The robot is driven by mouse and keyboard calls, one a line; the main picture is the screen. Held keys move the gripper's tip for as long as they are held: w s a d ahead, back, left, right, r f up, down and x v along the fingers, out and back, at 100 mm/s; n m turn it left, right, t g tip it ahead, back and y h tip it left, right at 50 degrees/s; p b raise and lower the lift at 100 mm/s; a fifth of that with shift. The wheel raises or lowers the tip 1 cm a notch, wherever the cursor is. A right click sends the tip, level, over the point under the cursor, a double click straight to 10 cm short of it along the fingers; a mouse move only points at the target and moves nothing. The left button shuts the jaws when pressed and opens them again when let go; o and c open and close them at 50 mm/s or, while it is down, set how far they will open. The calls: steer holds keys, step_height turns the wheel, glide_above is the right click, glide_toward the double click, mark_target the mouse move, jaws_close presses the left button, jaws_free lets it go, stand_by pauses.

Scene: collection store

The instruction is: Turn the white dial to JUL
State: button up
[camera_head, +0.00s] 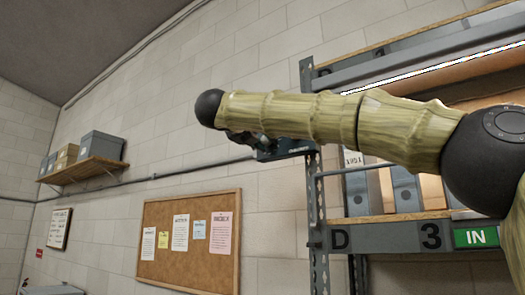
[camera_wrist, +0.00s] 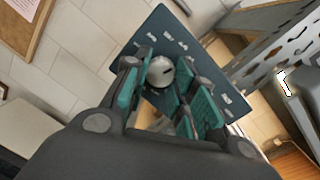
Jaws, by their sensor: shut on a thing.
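The white dial (camera_wrist: 158,76) shows in the wrist view as a pale round knob with a short dark mark on its face. It sits on a dark blue-grey plate (camera_wrist: 206,58) with small white labels around it, too small to read. My gripper (camera_wrist: 163,70) has its teal-lined fingers on both sides of the dial and is shut on it. Which label the mark faces, I cannot tell. In the head view, the dark plate (camera_head: 285,149) is partly visible below my arm, by the shelf upright; the dial is hidden there.
A metal rack (camera_head: 314,215) with grey box files (camera_head: 405,190) stands at the right, close to my arm. A cork board (camera_head: 170,262) with notices hangs on the wall. A wall shelf (camera_head: 85,170) holds boxes at the far left.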

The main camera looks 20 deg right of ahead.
steer(key=shift+f+m+b, duration=0.15)
steer(key=shift+m+b, duration=0.85)
steer(key=shift+b, duration=0.45)
steer(key=o, duration=1.1)
steer(key=shift+c, duration=0.2)
steer(key=shift+h, duration=0.3)
steer(key=v, duration=1.2)
steer(key=shift+d, duration=0.1)
